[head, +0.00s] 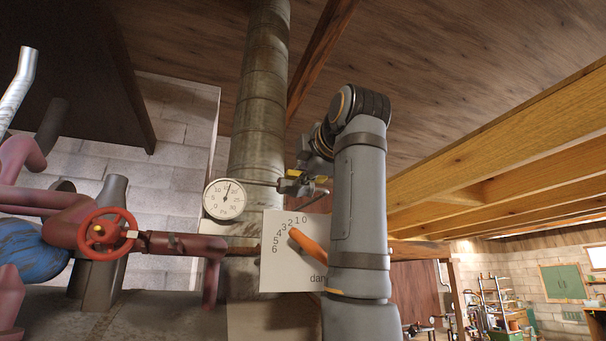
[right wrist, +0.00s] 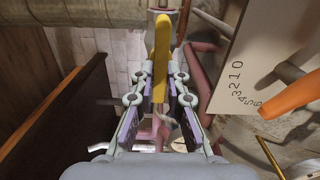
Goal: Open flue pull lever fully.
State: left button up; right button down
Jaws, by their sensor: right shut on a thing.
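A yellow lever bar (right wrist: 162,50) stands upright between the fingers of my right gripper (right wrist: 160,82) in the right wrist view, and the gripper is shut on it. In the head view my right gripper (head: 292,185) is small, beside the grey flue pipe (head: 259,110) and right of the round gauge. Most of the lever is hidden there by the gripper and arm. I cannot tell from these frames how far the lever is turned. My left gripper is in neither view.
The pressure gauge (head: 224,199) is close left of the gripper. Below is a white numbered plate (head: 275,262) with an orange damper handle (head: 309,244). A red valve wheel (head: 107,233) sits at the left on red piping. Wooden beams (head: 490,155) cross the upper right.

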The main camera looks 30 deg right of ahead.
jog(key=shift+f, duration=0.1)
jog(key=c, duration=1.4)
grip_release()
jog(key=v, duration=1.2)
jog(key=shift+a, duration=0.1)
jog(key=shift+w, duration=0.1)
